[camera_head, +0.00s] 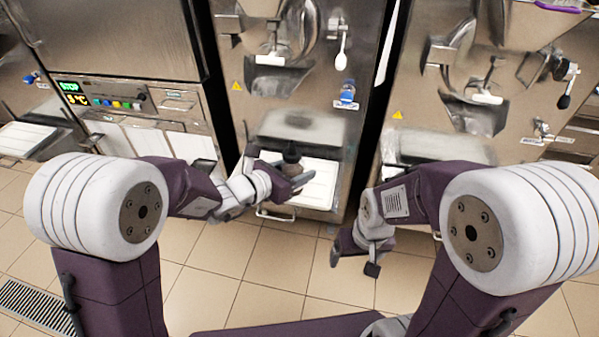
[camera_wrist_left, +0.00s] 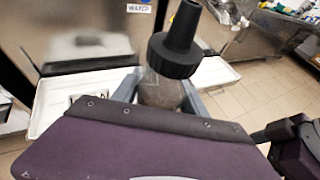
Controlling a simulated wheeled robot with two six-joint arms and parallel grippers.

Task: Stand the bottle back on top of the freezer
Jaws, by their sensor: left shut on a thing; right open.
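The bottle has a black nozzle cap and a clear, greyish body (camera_wrist_left: 160,92). My left gripper (camera_head: 290,178) is shut on the bottle. In the head view only the dark top of the bottle (camera_head: 292,154) shows clearly; the gripper hides the rest. The bottle is in front of the middle freezer (camera_head: 300,128), over its white tray, well below the freezer's top. My right gripper (camera_head: 354,258) is open and empty, lower and to the right, over the tiled floor. The freezer's top is out of view.
The white drip tray (camera_head: 322,186) juts from the middle freezer. A white-handled spout (camera_head: 272,60) and hanging white spoon (camera_head: 341,55) are above. Another freezer (camera_head: 420,125) stands at right, and a machine with a lit panel (camera_head: 110,95) at left. Tiled floor (camera_head: 235,270) is clear.

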